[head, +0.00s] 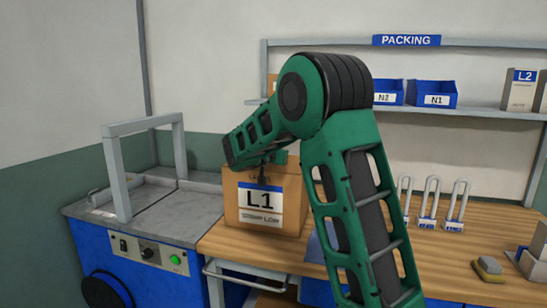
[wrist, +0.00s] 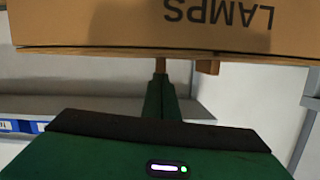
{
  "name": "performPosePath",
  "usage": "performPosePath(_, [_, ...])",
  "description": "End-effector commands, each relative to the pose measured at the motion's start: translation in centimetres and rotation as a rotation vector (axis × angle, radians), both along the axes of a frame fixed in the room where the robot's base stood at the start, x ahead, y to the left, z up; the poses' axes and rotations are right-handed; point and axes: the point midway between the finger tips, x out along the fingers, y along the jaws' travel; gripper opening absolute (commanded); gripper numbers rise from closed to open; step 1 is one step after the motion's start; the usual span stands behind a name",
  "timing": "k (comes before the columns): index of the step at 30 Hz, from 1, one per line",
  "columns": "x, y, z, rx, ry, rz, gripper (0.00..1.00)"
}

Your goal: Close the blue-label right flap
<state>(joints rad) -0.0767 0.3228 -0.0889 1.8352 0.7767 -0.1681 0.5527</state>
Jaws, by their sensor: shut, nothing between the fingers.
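A brown cardboard box (head: 240,203) marked L1 stands upright on the wooden bench; its white label (head: 260,203) has a blue edge. My gripper (head: 262,172) is at the upper front of the box, with my forearm over its top. The box's flaps cannot be made out in the head view, so the right flap's position is unclear. In the wrist view a cardboard panel (wrist: 110,28) with upside-down LAMPS lettering fills the top. My gripper's closed, empty fingers (wrist: 160,66) reach up to its lower edge; whether they touch it I cannot tell.
A blue machine with a grey top (head: 165,212) and an upright grey frame (head: 115,175) stands left of the box. Several padlock-like items (head: 430,205) stand on the bench to the right. Blue bins (head: 435,94) sit on the shelf behind.

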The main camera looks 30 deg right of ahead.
Motion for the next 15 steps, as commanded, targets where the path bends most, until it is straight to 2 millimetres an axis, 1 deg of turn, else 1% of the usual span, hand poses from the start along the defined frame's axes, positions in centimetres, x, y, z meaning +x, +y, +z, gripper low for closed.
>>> performPosePath(1, [0.0, 0.1, -0.3, 0.004, 0.007, 0.003, 0.0])
performPosePath(2, [0.0, 0.1, -0.2, 0.003, 0.007, 0.002, 0.0])
performPosePath(5, [0.0, 0.1, 0.6, 0.004, 0.004, 0.001, 0.0])
performPosePath(8, [0.0, 0.0, 2.1, 0.002, 0.001, 0.0, 0.0])
performPosePath(11, [0.0, -0.1, 4.2, 0.001, -0.003, -0.001, 0.0])
performPosePath(12, [-0.6, 0.8, 4.2, 0.001, 0.001, 0.003, 0.0])
performPosePath(15, [-2.0, 2.5, 4.7, 0.0, 0.002, 0.005, 0.0])
